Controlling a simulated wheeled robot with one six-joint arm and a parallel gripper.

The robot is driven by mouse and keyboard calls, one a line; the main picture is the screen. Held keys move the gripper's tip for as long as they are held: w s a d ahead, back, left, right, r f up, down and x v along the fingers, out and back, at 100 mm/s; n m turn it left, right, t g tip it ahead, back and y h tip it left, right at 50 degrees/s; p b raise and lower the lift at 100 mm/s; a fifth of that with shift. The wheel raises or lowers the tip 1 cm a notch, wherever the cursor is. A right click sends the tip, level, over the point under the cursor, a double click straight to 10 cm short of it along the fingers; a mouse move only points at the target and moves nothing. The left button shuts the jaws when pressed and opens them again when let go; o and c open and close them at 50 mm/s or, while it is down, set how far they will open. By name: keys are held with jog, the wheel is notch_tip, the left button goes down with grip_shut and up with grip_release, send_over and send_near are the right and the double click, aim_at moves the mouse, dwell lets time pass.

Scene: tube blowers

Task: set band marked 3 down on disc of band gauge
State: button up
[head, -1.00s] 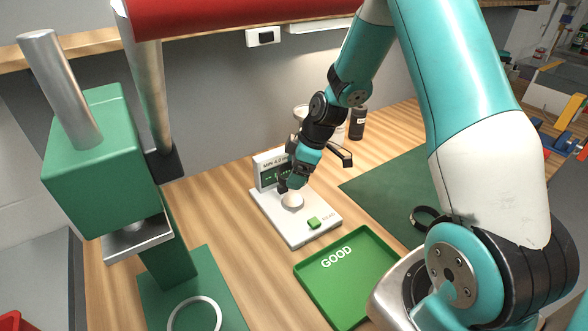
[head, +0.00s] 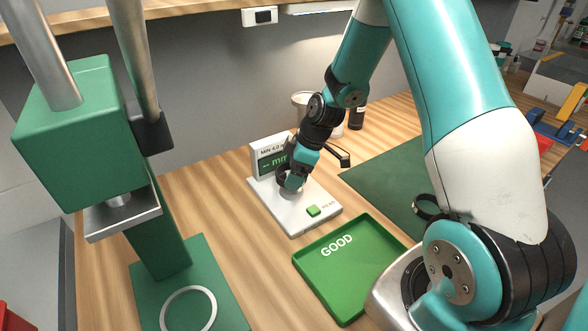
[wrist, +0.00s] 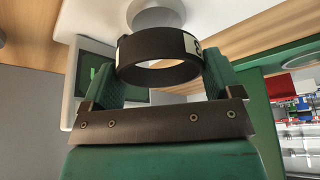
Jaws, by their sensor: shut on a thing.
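My gripper (head: 293,182) is shut on a dark band and hangs over the band gauge (head: 300,216), a white base with an upright display. In the wrist view the band (wrist: 150,71) sits between the green fingers of my gripper (wrist: 160,78). A white label is partly turned away, so its mark cannot be read. Whether the band touches the disc cannot be told. The gauge display shows dashes and "mm".
A green tray marked GOOD (head: 318,286) lies in front of the gauge. Another dark band (head: 428,207) is on the green mat (head: 385,178) at right. A green press (head: 80,135) stands at left. A green button (head: 313,211) is on the gauge base.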

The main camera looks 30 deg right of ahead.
jog(key=shift+f+b, duration=1.45)
jog(key=shift+f, duration=0.25)
jog(key=o, duration=0.7)
jog(key=shift+r, duration=0.1)
jog(key=b+v, duration=0.1)
jog(key=v, duration=1.6)
jog(key=shift+r+b, duration=0.25)
jog(key=shift+b, duration=0.05)
